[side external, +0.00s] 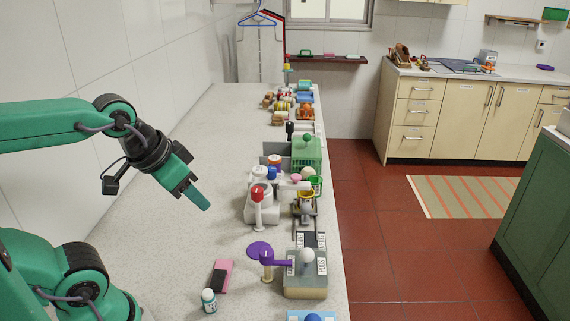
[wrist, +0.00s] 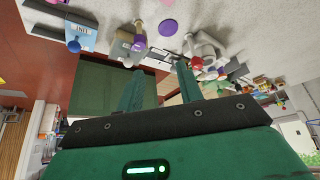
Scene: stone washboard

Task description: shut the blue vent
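A light blue block with a darker blue knob (side external: 312,317) is cut off by the bottom edge of the side view. It also shows in the wrist view as a light blue block (wrist: 80,34) with a blue knob and a label at upper left. It may be the blue vent; I cannot tell whether it is open or shut. My gripper (side external: 203,203) hangs in the air over the left of the counter, pointing down and right, well apart from the block. In the wrist view my gripper (wrist: 159,68) has its two fingers apart with nothing between them.
A grey block with a white knob (side external: 306,257) and a purple-topped post (side external: 266,258) stand near the blue block. A white unit with a red knob (side external: 258,205) and a green box (side external: 306,150) stand farther back. A small bottle (side external: 209,300) and pink-black block (side external: 221,275) lie left.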

